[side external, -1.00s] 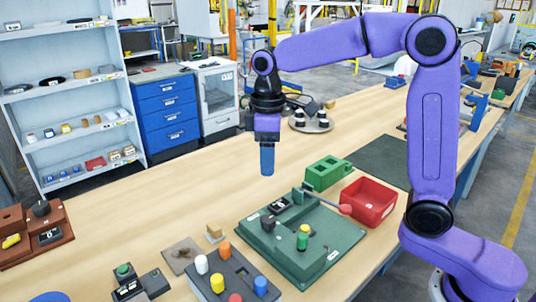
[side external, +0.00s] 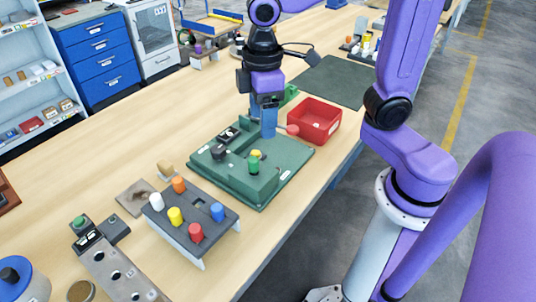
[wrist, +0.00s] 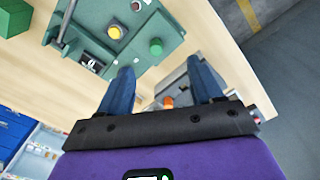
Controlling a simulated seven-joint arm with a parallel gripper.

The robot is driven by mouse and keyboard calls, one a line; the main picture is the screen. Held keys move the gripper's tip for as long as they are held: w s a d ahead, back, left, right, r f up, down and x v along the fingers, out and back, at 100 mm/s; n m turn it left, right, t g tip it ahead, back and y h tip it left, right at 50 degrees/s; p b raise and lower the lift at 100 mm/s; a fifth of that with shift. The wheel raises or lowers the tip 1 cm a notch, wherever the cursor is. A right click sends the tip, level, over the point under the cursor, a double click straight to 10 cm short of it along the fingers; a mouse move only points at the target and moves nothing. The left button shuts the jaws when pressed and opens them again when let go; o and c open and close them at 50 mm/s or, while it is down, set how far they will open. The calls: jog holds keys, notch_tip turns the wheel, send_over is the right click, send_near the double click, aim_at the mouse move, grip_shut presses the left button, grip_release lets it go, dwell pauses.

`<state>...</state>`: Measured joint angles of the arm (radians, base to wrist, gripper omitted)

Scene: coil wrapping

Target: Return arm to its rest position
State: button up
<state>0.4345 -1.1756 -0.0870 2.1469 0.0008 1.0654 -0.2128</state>
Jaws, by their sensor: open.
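My gripper (side external: 268,128) points down, open and empty. In the side external view its blue fingers overlap the far edge of the green fixture (side external: 285,178); its height above the board is hard to tell. The fixture carries a yellow peg and a green peg (side external: 254,165), with a lever ending in a red-pink knob (side external: 291,130). In the wrist view the two blue fingers (wrist: 160,66) are spread apart with nothing between them. The fixture (wrist: 150,30) lies beyond them there, with its yellow peg (wrist: 114,32) and green peg (wrist: 156,46).
A red bin (side external: 328,110) stands right of the fixture, with a green block (side external: 289,94) partly behind my gripper. A grey rack (side external: 232,215) holds white, orange, yellow, red and blue pegs. A dark mat (side external: 325,80) lies farther back. Bare tabletop (side external: 180,105) stretches to the left.

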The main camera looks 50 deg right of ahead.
jog(key=s+d+f, duration=0.2)
jog(key=s+d, duration=0.1)
jog(key=s, duration=0.4)
jog(key=s+d+f+n, duration=0.1)
jog(key=s+d+f, duration=0.1)
jog(key=s, duration=0.5)
jog(key=shift+s+d+n, duration=0.3)
jog(key=shift+d, duration=0.3)
